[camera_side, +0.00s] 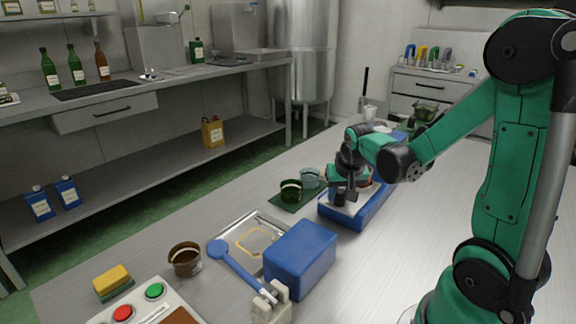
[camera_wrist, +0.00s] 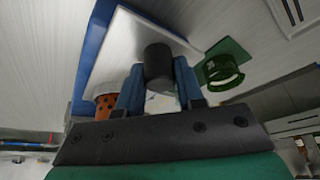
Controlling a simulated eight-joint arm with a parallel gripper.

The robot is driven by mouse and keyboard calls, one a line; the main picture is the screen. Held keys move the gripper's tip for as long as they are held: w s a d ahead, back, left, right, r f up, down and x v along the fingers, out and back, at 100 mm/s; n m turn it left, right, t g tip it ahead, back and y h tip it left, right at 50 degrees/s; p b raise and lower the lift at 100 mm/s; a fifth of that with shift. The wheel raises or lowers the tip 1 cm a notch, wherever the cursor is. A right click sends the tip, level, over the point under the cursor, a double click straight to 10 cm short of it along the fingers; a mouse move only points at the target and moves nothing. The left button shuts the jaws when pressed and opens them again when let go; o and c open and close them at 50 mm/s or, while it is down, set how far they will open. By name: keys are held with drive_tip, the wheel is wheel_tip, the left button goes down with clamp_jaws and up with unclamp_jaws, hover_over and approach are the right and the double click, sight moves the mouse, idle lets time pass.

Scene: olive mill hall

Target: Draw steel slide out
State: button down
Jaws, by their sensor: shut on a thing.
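A pale flat plate (camera_wrist: 125,45), seemingly the steel slide, lies in a long blue housing (camera_side: 370,213). The housing's blue edge also shows in the wrist view (camera_wrist: 88,52). A dark cylindrical knob (camera_wrist: 158,60) stands on the plate. My gripper (camera_wrist: 158,88) has its two blue fingers on either side of the knob, closed on it. In the side view my gripper (camera_side: 346,195) is low over the near end of the blue housing and hides much of the plate. How far the plate is out of the housing cannot be told.
Close left of the housing, a dark green cup (camera_side: 291,190) stands on a green mat. An orange spotted pot (camera_wrist: 106,106) is close to my gripper. A blue box (camera_side: 300,258), a steel tray (camera_side: 228,238) and a brown cup (camera_side: 185,259) are nearer the camera. The bench right of the housing looks clear.

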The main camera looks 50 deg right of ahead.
drive_tip(key=shift+a, duration=0.3)
drive_tip(key=c, duration=0.5)
unclamp_jaws()
drive_tip(key=shift+c, duration=0.2)
drive_tip(key=shift+r, duration=0.1)
drive_tip(key=shift+v, duration=2.7)
